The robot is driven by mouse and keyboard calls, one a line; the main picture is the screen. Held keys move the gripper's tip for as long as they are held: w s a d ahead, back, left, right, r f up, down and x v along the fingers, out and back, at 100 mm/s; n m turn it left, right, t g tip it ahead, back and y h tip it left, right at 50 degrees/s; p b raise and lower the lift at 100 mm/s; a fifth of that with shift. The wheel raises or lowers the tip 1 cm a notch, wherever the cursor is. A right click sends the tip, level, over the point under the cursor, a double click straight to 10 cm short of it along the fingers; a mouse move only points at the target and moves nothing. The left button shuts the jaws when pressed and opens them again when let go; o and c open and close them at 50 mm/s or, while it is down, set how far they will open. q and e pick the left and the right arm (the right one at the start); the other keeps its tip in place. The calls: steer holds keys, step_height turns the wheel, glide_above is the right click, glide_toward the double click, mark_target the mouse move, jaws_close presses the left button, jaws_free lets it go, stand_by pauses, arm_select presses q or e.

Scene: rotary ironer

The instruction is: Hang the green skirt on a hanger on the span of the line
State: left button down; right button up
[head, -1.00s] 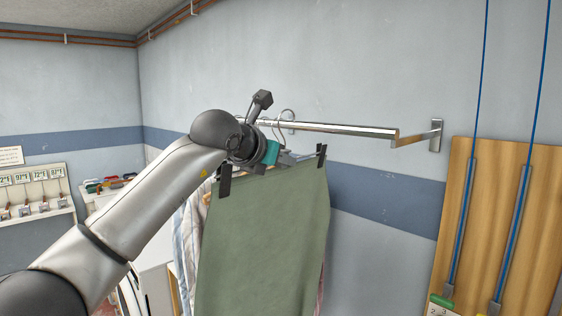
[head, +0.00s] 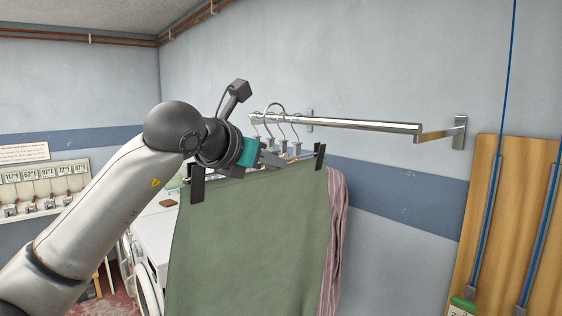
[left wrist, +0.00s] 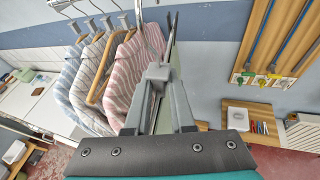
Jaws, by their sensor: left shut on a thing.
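The green skirt (head: 250,240) hangs flat from a clip hanger, with a dark clip (head: 197,184) at its left top corner and another (head: 320,156) at its right. My left gripper (head: 280,160) is shut on the hanger at the middle of the skirt's top edge. In the left wrist view the jaws (left wrist: 158,85) close around the hanger's middle. The line is a chrome rail (head: 365,123) on the wall, behind and above the skirt. Several hooks overlap near its left part, and I cannot tell whether the skirt hanger's hook touches the rail. My right gripper is out of view.
Several striped shirts hang close together left of the jaws, the nearest a pink one (left wrist: 135,75). The rail's right part before its wall bracket (head: 459,132) is bare. A wooden board (head: 515,220) with blue cords stands at the right. A white table (head: 158,235) is behind the arm.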

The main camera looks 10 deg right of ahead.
mark_target(205, 174)
arm_select(q)
steer(key=s+a, duration=0.2)
steer(key=a, duration=0.1)
steer(key=s+a+b, duration=0.1)
steer(key=s+a, duration=0.2)
steer(key=a, duration=0.1)
steer(key=s+a+b, duration=0.1)
steer(key=s+a, duration=0.2)
steer(key=shift+s+a, duration=0.2)
steer(key=shift+s, duration=0.05)
steer(key=s+a+b, duration=0.7)
steer(key=s+a, duration=0.7)
steer(key=a, duration=0.2)
steer(key=shift+a+b, duration=0.35)
steer(key=shift+a, duration=0.05)
stand_by(0.6)
stand_by(0.5)
steer(key=d+f+m+g+h+b, duration=0.1)
steer(key=f+b, duration=0.3)
steer(key=f, duration=1.2)
steer(key=w+d+f+m+g+h+b, duration=0.1)
steer(key=d+f+b, duration=0.3)
steer(key=f, duration=1.2)
steer(key=w+d+f+m+g+h+b, duration=0.1)
steer(key=d+f+b, duration=0.2)
steer(key=f, duration=1.3)
steer(key=shift+m+b, duration=0.3)
steer(key=shift+b, duration=0.6)
steer(key=shift+d, duration=0.15)
